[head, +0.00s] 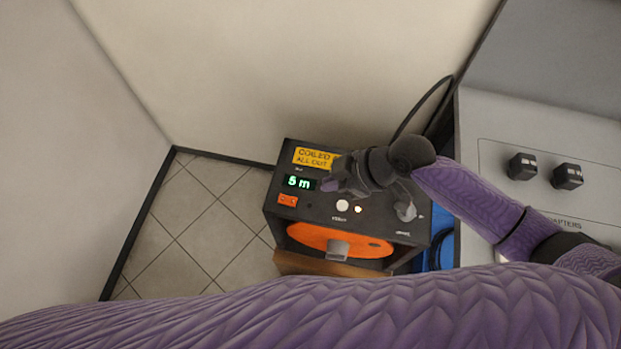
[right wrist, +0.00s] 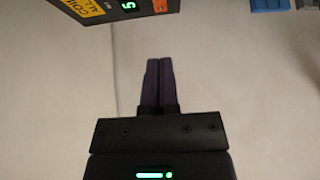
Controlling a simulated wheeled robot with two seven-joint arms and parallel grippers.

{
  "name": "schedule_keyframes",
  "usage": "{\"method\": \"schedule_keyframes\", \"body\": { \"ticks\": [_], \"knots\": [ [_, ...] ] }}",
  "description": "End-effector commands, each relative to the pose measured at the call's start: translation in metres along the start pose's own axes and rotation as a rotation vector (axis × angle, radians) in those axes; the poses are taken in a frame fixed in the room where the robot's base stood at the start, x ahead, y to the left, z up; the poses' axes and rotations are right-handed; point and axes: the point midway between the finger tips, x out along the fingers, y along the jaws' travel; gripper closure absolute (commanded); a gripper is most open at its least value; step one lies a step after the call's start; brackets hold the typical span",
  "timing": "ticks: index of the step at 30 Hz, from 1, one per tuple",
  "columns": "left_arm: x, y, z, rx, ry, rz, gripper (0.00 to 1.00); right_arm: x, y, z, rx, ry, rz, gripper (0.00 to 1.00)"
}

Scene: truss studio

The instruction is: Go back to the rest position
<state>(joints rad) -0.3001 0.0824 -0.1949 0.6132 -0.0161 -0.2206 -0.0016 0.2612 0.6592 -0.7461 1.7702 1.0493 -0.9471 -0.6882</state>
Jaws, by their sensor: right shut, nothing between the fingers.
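My right gripper (head: 330,185) hangs over the dark box with the green display, its arm reaching in from the right. In the right wrist view the two dark purple fingers (right wrist: 159,82) lie side by side, shut, with nothing held between them. The box (right wrist: 100,12) shows at the top edge of that view, apart from the fingertips. My left gripper is in neither view.
The dark box (head: 275,212) has a yellow "COILED ALL OUT" label, a "5 m" display (head: 299,183), knobs and an orange disc (head: 310,238). A grey panel (head: 490,125) with black adapters stands right. A blue object (head: 440,218) sits between. Tiled floor (head: 195,225) at left is clear.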

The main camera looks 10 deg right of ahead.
Motion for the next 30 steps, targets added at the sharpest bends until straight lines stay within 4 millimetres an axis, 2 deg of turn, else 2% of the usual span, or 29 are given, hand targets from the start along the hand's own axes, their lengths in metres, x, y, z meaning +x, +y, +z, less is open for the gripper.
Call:
{"method": "schedule_keyframes", "body": {
  "ticks": [3, 6, 13, 20, 22, 25, 28, 30],
  "knots": [
    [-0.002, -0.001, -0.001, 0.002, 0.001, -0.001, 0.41, -0.014, 0.0, 0.004, 0.0, -0.001, 0.001, 1.0],
    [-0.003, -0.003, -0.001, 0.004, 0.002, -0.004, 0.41, -0.018, 0.0, 0.005, 0.0, -0.001, 0.0, 1.0],
    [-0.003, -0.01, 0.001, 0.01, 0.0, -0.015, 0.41, -0.019, 0.0, 0.005, 0.0, 0.0, 0.0, 1.0],
    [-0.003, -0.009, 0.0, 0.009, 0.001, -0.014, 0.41, -0.018, -0.001, 0.004, 0.001, 0.001, -0.001, 1.0],
    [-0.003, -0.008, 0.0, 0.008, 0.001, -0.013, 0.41, -0.015, -0.012, 0.0, 0.013, 0.002, -0.006, 1.0],
    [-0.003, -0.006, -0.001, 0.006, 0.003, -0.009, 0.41, -0.01, -0.04, -0.009, 0.087, -0.014, 0.014, 1.0],
    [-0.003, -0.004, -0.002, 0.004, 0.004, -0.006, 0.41, -0.017, -0.058, -0.009, 0.24, -0.057, 0.097, 1.0],
    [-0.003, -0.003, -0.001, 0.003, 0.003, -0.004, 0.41, -0.026, -0.064, -0.001, 0.363, -0.099, 0.169, 1.0]
  ]
}}
